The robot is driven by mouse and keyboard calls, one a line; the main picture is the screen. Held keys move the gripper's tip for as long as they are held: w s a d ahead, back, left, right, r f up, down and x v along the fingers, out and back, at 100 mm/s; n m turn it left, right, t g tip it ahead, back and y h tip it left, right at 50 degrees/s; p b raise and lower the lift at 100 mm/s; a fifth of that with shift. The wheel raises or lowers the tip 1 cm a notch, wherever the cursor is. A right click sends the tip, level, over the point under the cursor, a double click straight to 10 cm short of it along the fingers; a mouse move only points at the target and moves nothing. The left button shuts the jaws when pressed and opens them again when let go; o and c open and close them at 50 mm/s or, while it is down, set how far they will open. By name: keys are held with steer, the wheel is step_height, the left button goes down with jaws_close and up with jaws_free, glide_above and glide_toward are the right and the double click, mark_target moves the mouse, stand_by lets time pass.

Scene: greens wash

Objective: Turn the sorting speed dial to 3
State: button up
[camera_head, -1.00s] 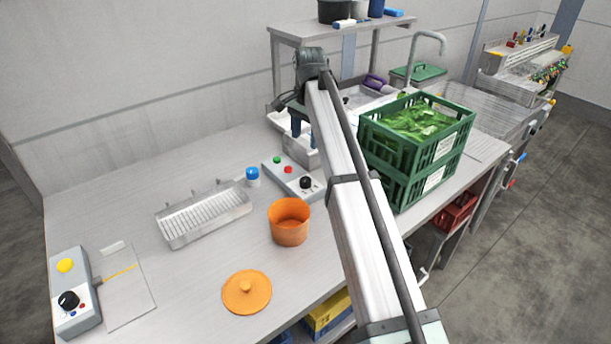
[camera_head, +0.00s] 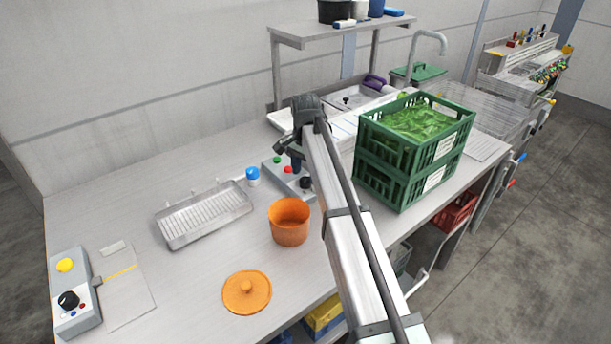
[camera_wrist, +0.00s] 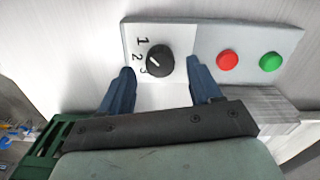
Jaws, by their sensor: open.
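A black dial (camera_wrist: 160,60) sits on a grey control box (camera_wrist: 290,40) beside the printed numbers 1, 2 and 3. In the head view the dial (camera_head: 306,182) is at the front end of the box, close to my arm. My gripper (camera_wrist: 160,66) is open and empty, with one blue fingertip on each side of the dial's near edge. I cannot tell whether they touch it. In the head view my gripper (camera_head: 296,163) hangs over the box, partly hidden by my arm.
A red button (camera_wrist: 228,60) and a green button (camera_wrist: 270,62) share the box. Another box with a black knob (camera_head: 68,300) stands far left.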

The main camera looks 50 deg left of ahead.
steer(key=shift+f, duration=0.9)
steer(key=shift+c, duration=0.3)
steer(key=c, duration=1)
